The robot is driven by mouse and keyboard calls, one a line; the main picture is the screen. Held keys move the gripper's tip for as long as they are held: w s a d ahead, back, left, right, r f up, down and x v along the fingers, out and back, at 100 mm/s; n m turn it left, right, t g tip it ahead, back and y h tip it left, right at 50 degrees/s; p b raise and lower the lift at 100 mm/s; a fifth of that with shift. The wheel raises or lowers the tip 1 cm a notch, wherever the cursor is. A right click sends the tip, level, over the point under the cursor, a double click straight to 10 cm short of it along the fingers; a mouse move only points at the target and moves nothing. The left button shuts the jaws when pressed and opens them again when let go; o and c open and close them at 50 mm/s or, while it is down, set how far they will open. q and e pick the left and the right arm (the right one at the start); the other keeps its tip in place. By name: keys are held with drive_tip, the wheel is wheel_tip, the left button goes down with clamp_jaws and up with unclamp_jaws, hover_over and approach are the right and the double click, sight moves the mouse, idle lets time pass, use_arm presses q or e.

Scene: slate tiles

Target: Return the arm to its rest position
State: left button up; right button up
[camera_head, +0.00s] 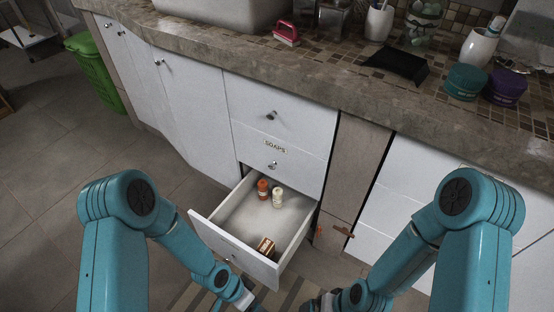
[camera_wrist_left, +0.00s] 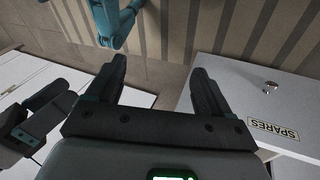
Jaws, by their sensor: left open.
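In the head view my left arm (camera_head: 185,250) reaches down to the bottom middle, and its gripper is mostly cut off by the frame edge. In the left wrist view my left gripper (camera_wrist_left: 158,88) is open, with nothing between its fingers. My right arm (camera_head: 400,260) reaches down from the right. A dark gripper, seemingly my right one (camera_wrist_left: 35,115), shows at the left of the wrist view; its opening is unclear. The left gripper is apart from the white front labelled SPARES (camera_wrist_left: 240,95), which carries a knob (camera_wrist_left: 270,88).
An open drawer (camera_head: 203,225) juts out between my arms. It holds an orange bottle (camera_head: 263,189), a cream bottle (camera_head: 278,197) and a brown item (camera_head: 266,246). A drawer labelled SOAPS (camera_head: 275,146) is above, shut. The stone counter (camera_head: 220,60) overhangs. Floor (camera_head: 60,180) is clear at left.

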use_arm(q)
drive_tip(key=s+a+f+n+t+b, duration=0.15)
drive_tip(key=s+a+n+b, duration=0.3)
drive_tip(key=n, duration=0.65)
wheel_tip(320, 180, up, 24)
drive_tip(key=w+p, duration=0.1)
drive_tip(key=p, duration=2.4)
drive_tip(key=shift+a+r+m, duration=0.2)
drive_tip(key=shift+a+m, duration=0.1)
drive_tip(key=shift+d, duration=0.2)
